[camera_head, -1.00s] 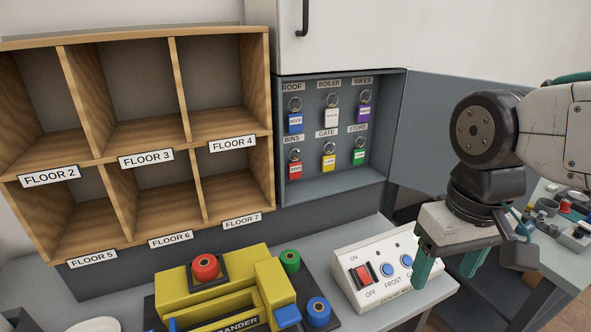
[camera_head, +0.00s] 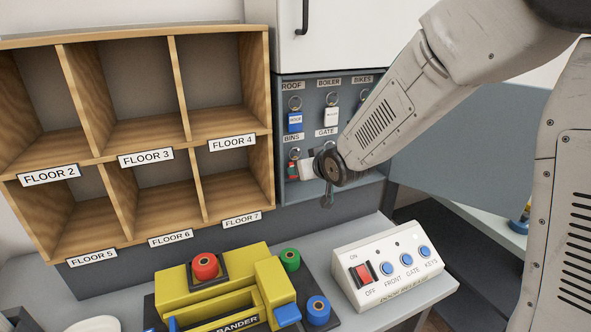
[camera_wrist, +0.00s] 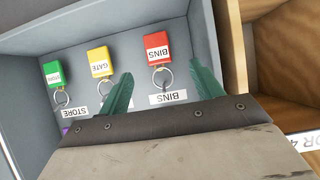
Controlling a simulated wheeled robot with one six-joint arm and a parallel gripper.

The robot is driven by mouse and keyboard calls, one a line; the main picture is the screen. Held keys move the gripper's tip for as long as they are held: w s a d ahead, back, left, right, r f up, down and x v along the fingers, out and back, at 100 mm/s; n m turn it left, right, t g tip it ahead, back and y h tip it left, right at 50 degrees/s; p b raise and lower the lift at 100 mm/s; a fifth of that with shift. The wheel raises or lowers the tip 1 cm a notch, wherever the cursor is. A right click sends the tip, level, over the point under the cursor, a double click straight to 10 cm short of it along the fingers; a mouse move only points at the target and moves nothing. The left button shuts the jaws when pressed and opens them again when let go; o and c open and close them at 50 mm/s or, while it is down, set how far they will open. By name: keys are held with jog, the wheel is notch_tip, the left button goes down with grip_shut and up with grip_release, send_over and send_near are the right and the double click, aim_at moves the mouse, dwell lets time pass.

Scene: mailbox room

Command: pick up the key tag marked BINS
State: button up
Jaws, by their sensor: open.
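The red key tag marked BINS (camera_wrist: 157,48) hangs by its ring in the key cabinet. In the wrist view, which is upside down, it lies beyond and between the two green fingertips of my open gripper (camera_wrist: 164,85). The fingers do not touch it there. In the head view only a sliver of the red tag (camera_head: 294,168) shows, with my gripper (camera_head: 310,170) over most of it. The yellow GATE tag (camera_wrist: 101,62) hangs just left of the fingers in the wrist view, and the green STORE tag (camera_wrist: 54,74) is farther left.
The wooden pigeonhole shelf (camera_head: 137,160) stands left of the cabinet (camera_head: 340,194). Its edge (camera_wrist: 236,60) is close to my gripper. The open cabinet door (camera_head: 470,140) is at the right. A button panel (camera_head: 395,270) and a yellow bander (camera_head: 215,290) sit on the counter below.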

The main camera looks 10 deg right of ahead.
jog(key=x, duration=0.8)
jog(key=shift+w+d+r, duration=0.2)
jog(key=shift+r, duration=0.2)
jog(key=c, duration=1.1)
